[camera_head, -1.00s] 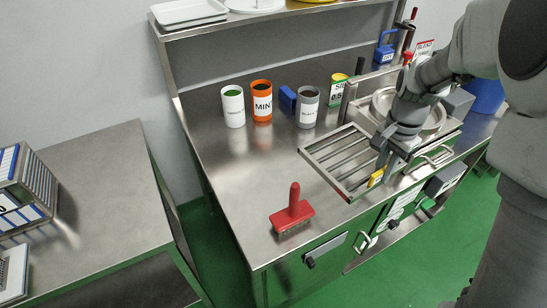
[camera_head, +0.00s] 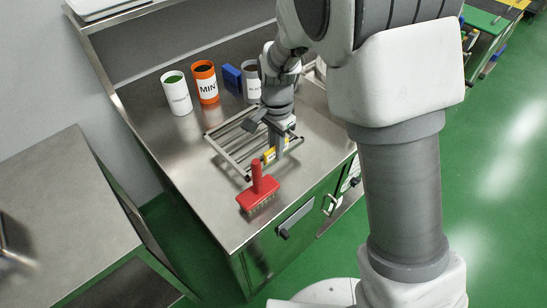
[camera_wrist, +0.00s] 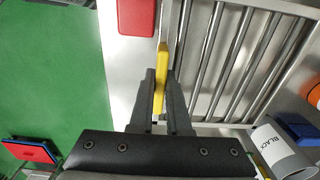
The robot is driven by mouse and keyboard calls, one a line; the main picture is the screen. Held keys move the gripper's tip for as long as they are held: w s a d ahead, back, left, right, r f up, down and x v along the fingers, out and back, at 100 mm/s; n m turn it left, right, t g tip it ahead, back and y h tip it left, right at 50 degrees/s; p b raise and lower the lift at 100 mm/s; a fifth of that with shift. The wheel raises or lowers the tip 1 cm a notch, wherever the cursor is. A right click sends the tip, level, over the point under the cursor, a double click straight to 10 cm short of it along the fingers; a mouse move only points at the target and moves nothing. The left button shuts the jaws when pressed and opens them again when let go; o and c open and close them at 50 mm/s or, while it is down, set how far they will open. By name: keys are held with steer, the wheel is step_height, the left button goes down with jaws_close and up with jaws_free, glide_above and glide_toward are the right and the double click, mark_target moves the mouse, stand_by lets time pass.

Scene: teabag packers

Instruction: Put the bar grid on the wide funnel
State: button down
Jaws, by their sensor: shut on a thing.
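The bar grid (camera_head: 228,133) is a steel frame with parallel bars, over the worktop in the head view. It fills the upper right of the wrist view (camera_wrist: 232,62). My gripper (camera_head: 274,153) is shut on the yellow grip at the grid's near edge. In the wrist view that yellow grip (camera_wrist: 161,78) stands between my two fingers (camera_wrist: 160,92). Whether the grid touches the worktop or hangs just above it, I cannot tell. The wide funnel cannot be made out now; my arm covers that part of the bench.
White (camera_head: 177,95), orange (camera_head: 206,84) and grey (camera_head: 252,88) cans and a blue block (camera_head: 232,78) stand behind the grid. The worktop's front left (camera_head: 205,195) is clear.

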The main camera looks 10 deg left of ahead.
mark_target(274, 159)
steer(key=shift+a+f, duration=0.3)
steer(key=shift+f, duration=1.85)
steer(key=shift+f+b, duration=0.1)
steer(key=shift+b, duration=0.2)
steer(key=c, duration=0.9)
jaws_free()
step_height(274, 159, up, 12)
steer(key=shift+s+d+r+p, duration=0.1)
steer(key=shift+r+p, duration=0.05)
steer(key=shift+p, duration=0.6)
